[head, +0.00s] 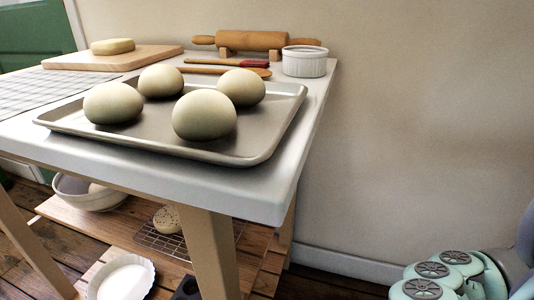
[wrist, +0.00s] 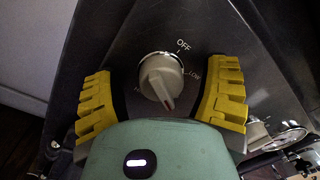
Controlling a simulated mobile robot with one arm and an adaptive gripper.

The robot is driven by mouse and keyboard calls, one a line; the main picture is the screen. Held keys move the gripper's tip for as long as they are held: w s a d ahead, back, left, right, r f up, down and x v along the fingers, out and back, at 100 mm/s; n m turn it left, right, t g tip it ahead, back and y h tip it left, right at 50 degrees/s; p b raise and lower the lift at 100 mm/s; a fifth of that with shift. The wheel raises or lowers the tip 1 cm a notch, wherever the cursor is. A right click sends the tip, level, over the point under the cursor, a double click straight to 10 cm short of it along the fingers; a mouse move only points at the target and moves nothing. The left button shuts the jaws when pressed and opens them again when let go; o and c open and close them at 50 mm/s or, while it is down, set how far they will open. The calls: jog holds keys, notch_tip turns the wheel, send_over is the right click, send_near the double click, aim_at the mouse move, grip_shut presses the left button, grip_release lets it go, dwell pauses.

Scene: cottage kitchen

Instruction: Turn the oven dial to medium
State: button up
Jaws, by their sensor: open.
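The oven dial (wrist: 160,80) is a pale round knob with a raised grip bar on a dark panel in the wrist view. A small reddish mark sits at the bar's lower end, pointing down and slightly right. "OFF" is printed above the dial and "LOW" to its upper right. Faint lettering at the left is too dim to read. No medium label is visible; the area below the dial is covered by my gripper. My gripper (wrist: 163,72) is open, its yellow fingers on either side of the dial, with gaps showing. The head view does not show the dial.
In the head view, a table (head: 262,192) holds a baking tray (head: 270,150) with several dough balls, a rolling pin (head: 252,41) and a white ramekin (head: 304,62). A lower shelf holds bowls. In the wrist view, shiny metal parts (wrist: 283,140) lie at lower right.

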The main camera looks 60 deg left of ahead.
jog(key=v, duration=1.2)
jog(key=shift+r, duration=0.1)
